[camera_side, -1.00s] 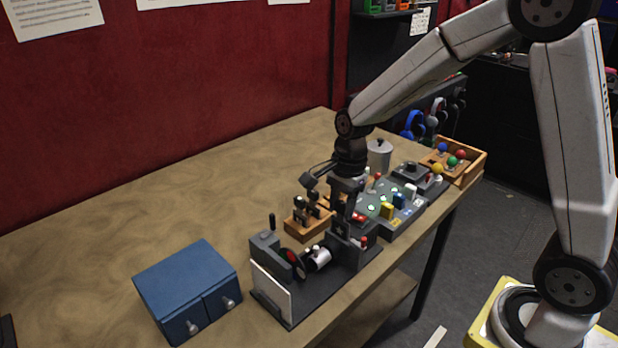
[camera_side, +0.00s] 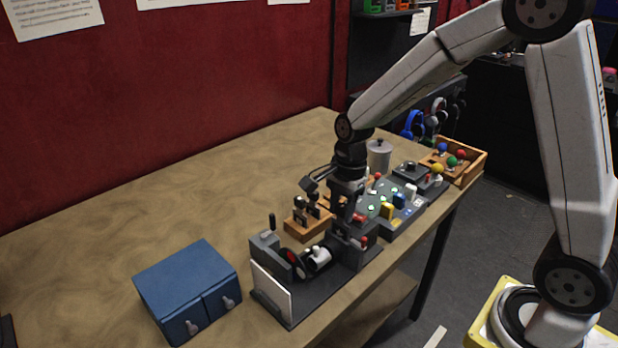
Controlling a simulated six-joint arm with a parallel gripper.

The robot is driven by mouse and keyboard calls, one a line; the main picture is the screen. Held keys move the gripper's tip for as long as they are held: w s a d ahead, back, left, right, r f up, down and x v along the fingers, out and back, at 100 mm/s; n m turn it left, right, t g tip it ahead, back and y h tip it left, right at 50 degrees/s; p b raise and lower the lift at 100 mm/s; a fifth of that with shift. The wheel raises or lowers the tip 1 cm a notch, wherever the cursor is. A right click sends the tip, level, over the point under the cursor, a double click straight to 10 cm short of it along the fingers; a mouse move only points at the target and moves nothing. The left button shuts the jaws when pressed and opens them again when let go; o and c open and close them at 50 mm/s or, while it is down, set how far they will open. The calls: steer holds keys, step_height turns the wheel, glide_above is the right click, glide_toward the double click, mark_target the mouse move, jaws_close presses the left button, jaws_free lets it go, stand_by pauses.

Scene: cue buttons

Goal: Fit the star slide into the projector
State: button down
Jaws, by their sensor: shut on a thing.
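The projector (camera_side: 318,292) stands at the table's front edge as a dark grey base with a white screen (camera_side: 271,292), a red-and-black disc, a pale lens barrel (camera_side: 319,258) and a grey housing at its right end. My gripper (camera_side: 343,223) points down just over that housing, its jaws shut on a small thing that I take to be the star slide. The fingers and the housing hide the slide, and its star mark cannot be made out. I cannot tell whether it touches the slot.
A wooden rack (camera_side: 299,233) with dark upright pieces stands just behind the projector. A grey button panel (camera_side: 402,212) lies to the right, before a wooden tray of coloured balls (camera_side: 471,172) and a grey canister (camera_side: 379,155). A blue drawer box (camera_side: 187,287) stands left. The table's back left is clear.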

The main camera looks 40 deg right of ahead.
mark_target(341, 222)
steer(key=shift+f, duration=1.65)
stand_by(0.8)
steer(key=shift+c, duration=0.3)
jaws_free()
steer(key=shift+r, duration=0.15)
steer(key=shift+r, duration=3.35)
